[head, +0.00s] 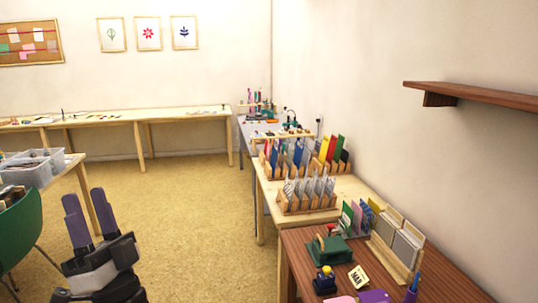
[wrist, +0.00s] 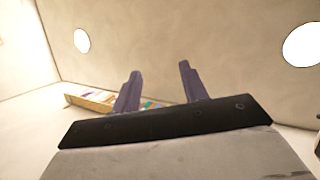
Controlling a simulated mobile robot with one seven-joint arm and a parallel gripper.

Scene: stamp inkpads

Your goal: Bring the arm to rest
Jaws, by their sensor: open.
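My gripper (head: 88,218) is at the lower left of the head view, held up over the floor with its two purple fingers pointing upward. The fingers stand apart with nothing between them. In the wrist view my gripper (wrist: 157,80) shows the same two spread, empty fingers against a pale wall or ceiling. It touches nothing that I can see.
A green chair (head: 18,240) and a table with a grey bin (head: 30,170) stand close left of my gripper. A brown desk (head: 440,285) with stamps and card racks is at the right. A wooden shelf (head: 480,92) juts from the right wall. Carpet (head: 190,215) between is clear.

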